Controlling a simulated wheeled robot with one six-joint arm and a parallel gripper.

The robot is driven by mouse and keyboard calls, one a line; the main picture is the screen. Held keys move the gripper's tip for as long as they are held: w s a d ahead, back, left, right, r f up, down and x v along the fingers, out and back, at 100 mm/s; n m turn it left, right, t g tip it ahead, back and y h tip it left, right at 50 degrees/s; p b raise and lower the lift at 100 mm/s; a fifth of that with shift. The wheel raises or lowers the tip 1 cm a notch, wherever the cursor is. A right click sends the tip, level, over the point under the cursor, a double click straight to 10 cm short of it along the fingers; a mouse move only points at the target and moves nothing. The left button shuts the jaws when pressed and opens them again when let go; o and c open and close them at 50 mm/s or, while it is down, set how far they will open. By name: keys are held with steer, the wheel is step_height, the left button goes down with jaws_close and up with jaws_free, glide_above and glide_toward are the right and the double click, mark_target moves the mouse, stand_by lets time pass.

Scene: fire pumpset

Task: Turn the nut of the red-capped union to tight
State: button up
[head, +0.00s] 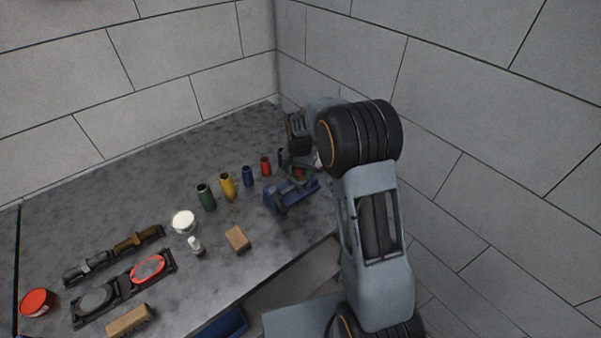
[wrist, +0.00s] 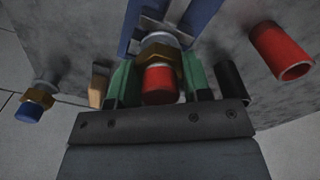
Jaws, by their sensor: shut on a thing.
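The red-capped union shows in the wrist view, with its red cap (wrist: 160,84) towards me and its brass nut (wrist: 160,54) just behind. The far end sits in a blue vise (wrist: 197,18), which also shows in the head view (head: 282,199). My gripper (wrist: 158,70) has a green-padded finger on each side of the nut and is shut on it. How far the nut is turned cannot be told. In the head view my arm and gripper hide most of the union.
A tan block (head: 237,239) lies in front. A blue-capped fitting (wrist: 36,101) is at left in the wrist view. Block walls stand close behind and right.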

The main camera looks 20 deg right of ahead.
steer(key=m+b, duration=0.1)
steer(key=m, duration=0.6)
steer(key=shift+b, duration=0.3)
steer(key=m, duration=0.6)
steer(key=shift+m+b, duration=0.3)
steer(key=shift+b, duration=0.1)
steer(key=o, duration=0.9)
steer(key=shift+r, duration=0.1)
step_height(320, 180, up, 14)
steer(key=shift+f, duration=0.15)
stand_by(0.3)
